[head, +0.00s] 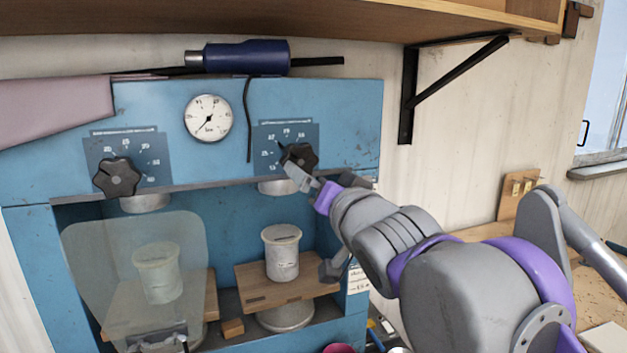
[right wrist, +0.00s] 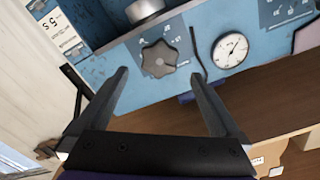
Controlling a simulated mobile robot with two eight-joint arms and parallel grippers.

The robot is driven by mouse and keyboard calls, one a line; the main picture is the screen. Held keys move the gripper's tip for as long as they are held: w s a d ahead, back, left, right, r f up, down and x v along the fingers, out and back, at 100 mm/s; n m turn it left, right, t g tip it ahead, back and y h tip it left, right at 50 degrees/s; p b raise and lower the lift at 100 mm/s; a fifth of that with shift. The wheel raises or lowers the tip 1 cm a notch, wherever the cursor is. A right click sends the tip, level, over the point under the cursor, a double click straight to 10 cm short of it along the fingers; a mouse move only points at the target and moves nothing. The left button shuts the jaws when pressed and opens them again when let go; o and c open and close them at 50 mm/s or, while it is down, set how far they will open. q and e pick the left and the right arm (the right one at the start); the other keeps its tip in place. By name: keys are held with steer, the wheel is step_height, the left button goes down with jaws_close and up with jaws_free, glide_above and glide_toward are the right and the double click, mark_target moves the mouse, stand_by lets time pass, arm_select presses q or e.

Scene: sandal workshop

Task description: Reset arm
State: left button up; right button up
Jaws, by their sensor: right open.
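My right gripper (head: 300,178) reaches in from the right at the front of a blue machine (head: 340,110). It is open and empty. One finger overlaps the lower edge of the right black knob (head: 301,156) in the head view. In the right wrist view, the gripper (right wrist: 159,77) has its two fingers spread wide, and the right knob (right wrist: 160,59) shows between and beyond them. I cannot tell whether a finger touches the knob. My left gripper is not in view.
The machine bears a left knob (head: 117,177) and a round gauge (head: 209,118). Below, pale cylinders (head: 281,255) stand on wooden boards, the left one behind a clear shield (head: 90,250). A shelf (head: 330,18) with a black bracket (head: 408,95) overhangs. A workbench (head: 600,285) lies at right.

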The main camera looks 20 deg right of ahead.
steer(key=s+d+f+n+g+h, duration=0.1)
steer(key=s+f+g, duration=0.15)
steer(key=f, duration=0.95)
steer(key=s+d+f+n+g+h, duration=0.1)
steer(key=s+f+g, duration=0.15)
steer(key=f, duration=0.95)
steer(key=s+f+n+g, duration=0.1)
steer(key=s+f+g, duration=0.1)
steer(key=s+f, duration=0.4)
steer(key=s+a+f+n+g+y, duration=0.1)
steer(key=s+f+g, duration=0.2)
steer(key=f, duration=0.9)
steer(key=s+a+f+n+g, duration=0.1)
steer(key=s+f+g, duration=0.1)
steer(key=s+f, duration=0.7)
steer(key=shift+n+g, duration=0.3)
steer(key=shift+d, duration=0.1)
